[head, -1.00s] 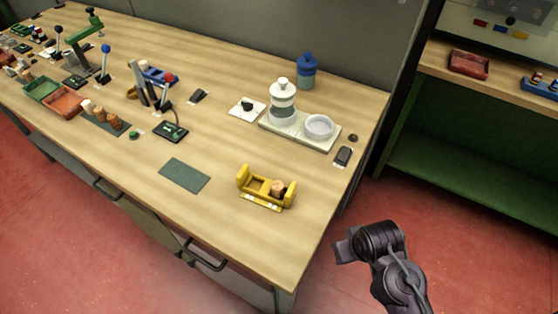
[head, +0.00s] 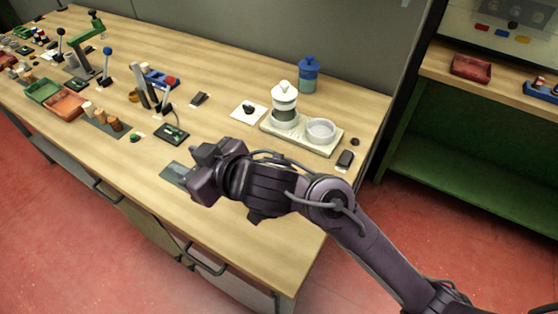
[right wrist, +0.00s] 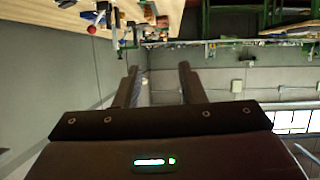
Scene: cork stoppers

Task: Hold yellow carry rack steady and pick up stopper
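The yellow carry rack and the stopper in it are hidden in the head view behind my right arm, which crosses the front right of the table. My right gripper (head: 203,172) is above the table, over the dark green mat (head: 175,173), and covers part of it. In the right wrist view my right gripper (right wrist: 158,68) shows two fingers wide apart with nothing between them. Other cork stoppers (head: 113,123) stand on a dark mat further left. My left gripper is not in view.
A pale tray (head: 334,147) with a white dish (head: 320,130) and a white jar (head: 284,98) stands beyond my right arm. A blue jar (head: 308,76) stands behind it. A black device (head: 171,134) and levers are left of centre. The table's front strip is clear.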

